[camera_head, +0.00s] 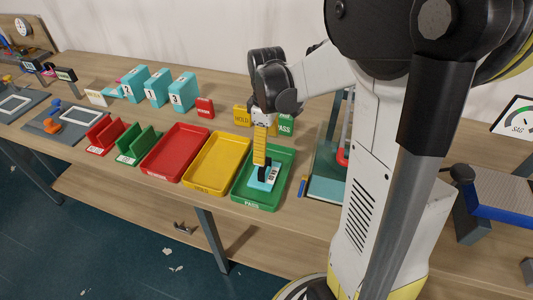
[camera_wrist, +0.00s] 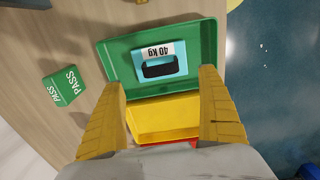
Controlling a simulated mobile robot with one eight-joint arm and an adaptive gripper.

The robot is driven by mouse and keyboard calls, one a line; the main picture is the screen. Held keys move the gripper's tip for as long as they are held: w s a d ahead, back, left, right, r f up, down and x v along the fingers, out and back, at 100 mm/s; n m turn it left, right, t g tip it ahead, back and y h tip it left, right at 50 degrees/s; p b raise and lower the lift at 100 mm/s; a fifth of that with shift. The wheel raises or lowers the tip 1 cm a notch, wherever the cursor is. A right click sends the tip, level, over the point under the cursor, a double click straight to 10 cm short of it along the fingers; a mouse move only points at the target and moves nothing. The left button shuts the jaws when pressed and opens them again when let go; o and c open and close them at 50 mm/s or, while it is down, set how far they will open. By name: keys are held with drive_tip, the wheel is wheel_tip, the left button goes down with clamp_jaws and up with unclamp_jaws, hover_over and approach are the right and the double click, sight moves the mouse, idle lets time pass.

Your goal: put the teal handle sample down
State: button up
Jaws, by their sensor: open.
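The teal handle sample (camera_head: 270,183) lies in the green PASS tray (camera_head: 240,197). In the wrist view the sample (camera_wrist: 178,68) shows a white "40 kg" label and a dark handle slot, and it rests on the floor of the green tray (camera_wrist: 209,40). My gripper (camera_head: 260,163) is just over the tray with its yellow fingers pointing down. In the wrist view my gripper (camera_wrist: 160,78) is open, its fingers wide apart with nothing between them. I see no finger touching the sample, but the exact height gap cannot be told.
A yellow HOLD tray (camera_head: 205,188) and a red tray (camera_head: 157,168) stand left of the green one. Red and green racks (camera_head: 138,146) are farther left. Teal numbered blocks (camera_head: 157,87) stand behind. A green PASS sign (camera_wrist: 64,86) stands beside the green tray.

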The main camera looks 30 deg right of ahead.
wheel_tip(320, 180, up, 2)
drive_tip(key=shift+a, duration=0.1)
drive_tip(key=s+a+r+m+t, duration=0.7)
drive_tip(key=s+a, duration=0.3)
drive_tip(key=a, duration=0.3)
drive_tip(key=shift+s+a+r+m, duration=0.15)
drive_tip(key=shift+s+r+m, duration=0.15)
drive_tip(key=shift+s+r, duration=0.15)
idle(0.4)
